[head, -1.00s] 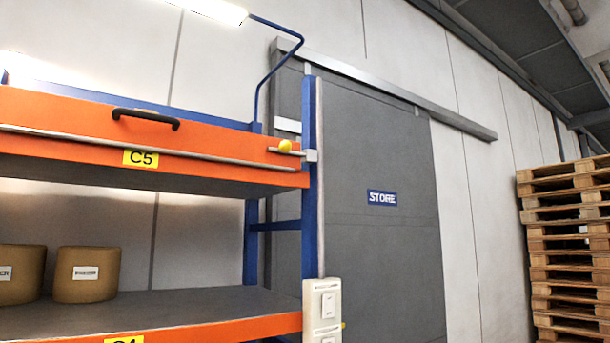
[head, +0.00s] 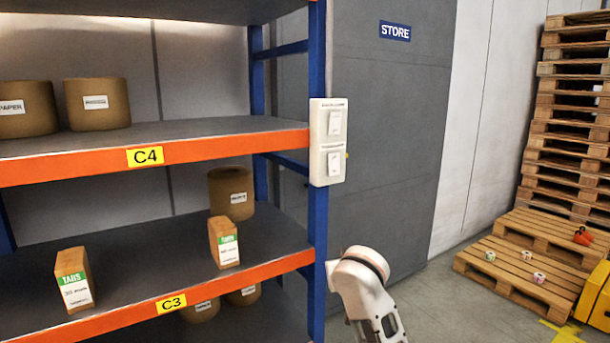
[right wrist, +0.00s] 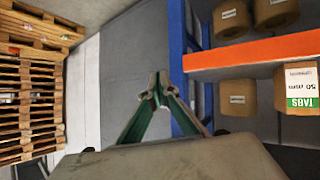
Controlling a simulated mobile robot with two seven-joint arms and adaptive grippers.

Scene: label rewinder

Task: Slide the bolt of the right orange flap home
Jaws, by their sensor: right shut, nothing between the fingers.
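The orange flap and its bolt are not in view now. In the head view only a dark grey underside (head: 140,12) of the top level shows at the upper edge. My right gripper (right wrist: 160,92) shows in the right wrist view with its green-edged fingers closed together and nothing between them. It is in front of the grey door and beside the blue shelf post (right wrist: 186,60), apart from the flap. In the head view a white part of my right arm shows at the lower middle, but its fingers do not. My left gripper is not in view.
The rack has orange-edged shelves marked C4 (head: 145,156) and C3 (head: 172,302), with brown rolls (head: 100,103) and TABS boxes (head: 75,278). A switch box (head: 328,142) is on the blue post. Pallets (head: 570,130) stand at right. Floor by the grey door is clear.

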